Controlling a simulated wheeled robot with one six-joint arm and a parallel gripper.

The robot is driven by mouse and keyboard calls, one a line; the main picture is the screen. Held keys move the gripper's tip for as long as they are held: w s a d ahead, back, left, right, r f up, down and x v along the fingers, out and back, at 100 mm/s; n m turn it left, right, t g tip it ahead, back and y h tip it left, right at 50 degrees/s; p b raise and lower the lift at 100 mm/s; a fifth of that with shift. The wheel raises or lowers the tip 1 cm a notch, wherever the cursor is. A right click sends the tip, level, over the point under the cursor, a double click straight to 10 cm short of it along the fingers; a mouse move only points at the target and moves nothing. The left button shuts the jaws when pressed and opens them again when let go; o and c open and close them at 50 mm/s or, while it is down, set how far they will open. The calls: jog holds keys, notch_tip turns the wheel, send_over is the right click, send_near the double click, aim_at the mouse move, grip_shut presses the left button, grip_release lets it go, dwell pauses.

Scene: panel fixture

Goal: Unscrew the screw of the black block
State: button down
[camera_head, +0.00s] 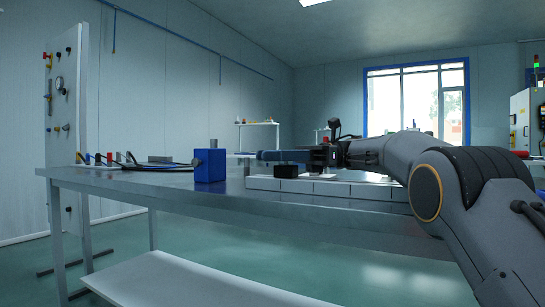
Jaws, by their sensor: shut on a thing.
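The black block (286,171) sits on the white panel (350,190) near its left end, on the metal table. I cannot make out its screw at this size. My gripper (314,157) reaches in from the right, just above and to the right of the black block. It is shut on a slim blue-grey bar-shaped thing (280,156), which lies level and points left above the block. The bar hides what is directly behind it. I cannot tell whether the bar touches the block.
A blue block (210,165) with a small knob on top stands left of the panel. Cables and several small fittings (125,161) lie on the table's left part. A tall panel with gauges (66,130) stands beyond the table's left end.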

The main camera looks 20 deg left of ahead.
jog(key=c, duration=1.6)
grip_release()
jog(key=shift+o, duration=0.2)
jog(key=shift+r, duration=0.1)
notch_tip(320, 180, up, 10)
jog(key=p, duration=0.5)
